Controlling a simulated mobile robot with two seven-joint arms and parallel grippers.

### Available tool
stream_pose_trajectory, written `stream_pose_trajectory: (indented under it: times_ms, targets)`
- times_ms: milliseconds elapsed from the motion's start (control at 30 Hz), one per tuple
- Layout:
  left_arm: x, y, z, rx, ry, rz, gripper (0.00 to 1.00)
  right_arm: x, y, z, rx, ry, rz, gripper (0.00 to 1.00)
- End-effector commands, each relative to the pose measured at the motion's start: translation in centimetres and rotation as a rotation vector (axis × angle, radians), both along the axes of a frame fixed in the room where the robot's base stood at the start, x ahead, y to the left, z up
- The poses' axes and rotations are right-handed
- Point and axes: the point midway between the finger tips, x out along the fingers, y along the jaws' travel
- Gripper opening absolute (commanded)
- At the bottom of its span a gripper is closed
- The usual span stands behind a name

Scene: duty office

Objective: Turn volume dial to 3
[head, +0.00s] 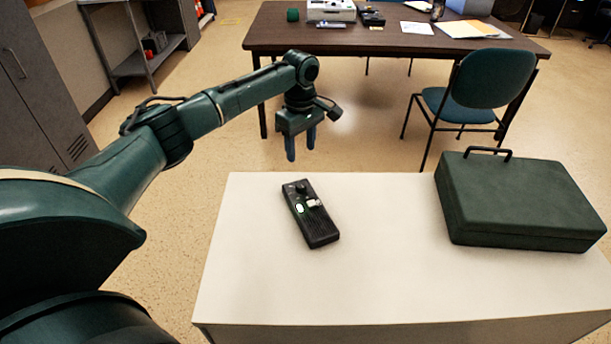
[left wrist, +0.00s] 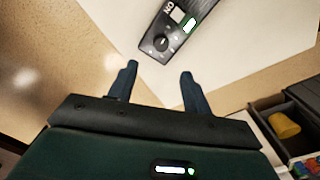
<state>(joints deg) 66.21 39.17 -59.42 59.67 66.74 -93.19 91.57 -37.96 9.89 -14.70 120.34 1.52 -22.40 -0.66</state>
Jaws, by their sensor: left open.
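A black handheld device (head: 317,226) lies on the white table at its left part, with a lit green-white panel and a light switch on its face. Its round black volume dial (head: 302,188) is at the far end. In the left wrist view the dial (left wrist: 161,43) shows with small marks around it, just beyond the fingertips. My left gripper (head: 301,150) is open and empty, pointing down beyond the far edge of the table, apart from the device. Its two blue fingers (left wrist: 158,72) show in the left wrist view. My right gripper is not in view.
A dark green case (head: 520,200) stands on the right of the white table (head: 380,290); the table between is clear. Behind are a blue chair (head: 492,80) and a brown desk (head: 400,38) with papers and equipment. Grey lockers (head: 40,90) stand at left.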

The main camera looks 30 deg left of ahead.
Motion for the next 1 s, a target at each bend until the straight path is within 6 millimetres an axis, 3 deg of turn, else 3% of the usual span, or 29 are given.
stream_pose_trajectory:
  times_ms: [300,500,700,1000]
  targets:
    - [-0.1,0.0,-6.8,0.002,0.003,-0.001,0.49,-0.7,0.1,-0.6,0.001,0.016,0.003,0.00]
    - [-0.1,-0.1,-10.0,-0.001,0.002,-0.001,0.49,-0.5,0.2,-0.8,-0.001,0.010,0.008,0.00]
    - [0.0,0.0,-11.4,-0.001,0.000,-0.001,0.49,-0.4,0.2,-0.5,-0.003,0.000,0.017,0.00]
    - [0.0,0.0,-11.5,0.000,-0.001,-0.002,0.49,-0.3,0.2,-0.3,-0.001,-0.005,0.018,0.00]
